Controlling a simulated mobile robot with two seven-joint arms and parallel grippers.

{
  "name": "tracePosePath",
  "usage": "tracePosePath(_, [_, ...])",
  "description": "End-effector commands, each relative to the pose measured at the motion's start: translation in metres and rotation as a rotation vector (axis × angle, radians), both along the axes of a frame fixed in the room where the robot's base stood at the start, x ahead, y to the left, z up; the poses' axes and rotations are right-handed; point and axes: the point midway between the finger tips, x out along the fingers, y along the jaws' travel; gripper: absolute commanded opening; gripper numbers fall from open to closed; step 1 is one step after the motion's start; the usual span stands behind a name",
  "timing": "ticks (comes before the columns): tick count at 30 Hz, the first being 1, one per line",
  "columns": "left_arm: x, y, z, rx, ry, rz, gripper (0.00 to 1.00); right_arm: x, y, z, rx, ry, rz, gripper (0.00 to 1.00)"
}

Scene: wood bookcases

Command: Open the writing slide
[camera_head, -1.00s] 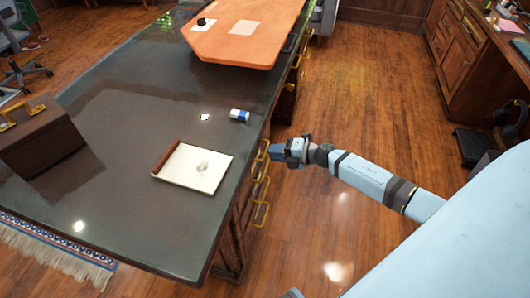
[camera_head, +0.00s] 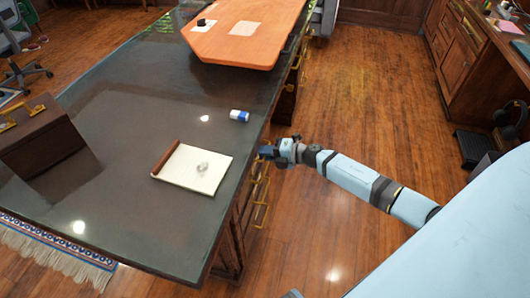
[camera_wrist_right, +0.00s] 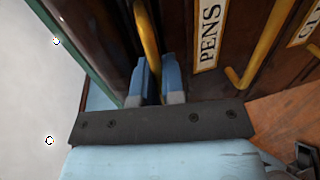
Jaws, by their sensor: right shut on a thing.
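My right gripper (camera_head: 267,152) is at the right side of the dark-topped desk (camera_head: 130,120), just under the edge of the top. In the right wrist view its blue fingers (camera_wrist_right: 157,85) are shut on a brass handle (camera_wrist_right: 148,38), which stands between them. This handle is on the dark wood front closest to the desk top. No label shows on that front, and whether it is the writing slide's is not readable. My left gripper is not in view.
More brass handles (camera_head: 261,215) run down the desk side.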

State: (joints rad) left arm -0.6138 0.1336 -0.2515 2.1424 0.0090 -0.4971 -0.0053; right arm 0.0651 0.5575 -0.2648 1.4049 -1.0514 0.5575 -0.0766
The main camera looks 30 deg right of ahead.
Motion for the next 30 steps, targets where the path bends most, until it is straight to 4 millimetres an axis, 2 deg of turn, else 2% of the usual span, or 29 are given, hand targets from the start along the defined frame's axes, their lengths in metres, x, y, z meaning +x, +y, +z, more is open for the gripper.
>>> tracePosePath(5, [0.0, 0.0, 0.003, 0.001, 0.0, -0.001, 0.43, -0.015, -0.013, 0.0, -0.002, 0.004, 0.0, 0.0])
tracePosePath(8, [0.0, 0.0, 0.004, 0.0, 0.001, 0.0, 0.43, -0.032, -0.027, 0.0, -0.002, 0.005, 0.0, 0.0])
tracePosePath(21, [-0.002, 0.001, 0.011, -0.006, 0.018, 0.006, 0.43, -0.144, -0.122, 0.001, -0.002, 0.007, -0.002, 0.0])
tracePosePath(30, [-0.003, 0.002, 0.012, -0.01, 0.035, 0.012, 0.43, -0.205, -0.175, 0.001, -0.001, 0.003, -0.001, 0.0])
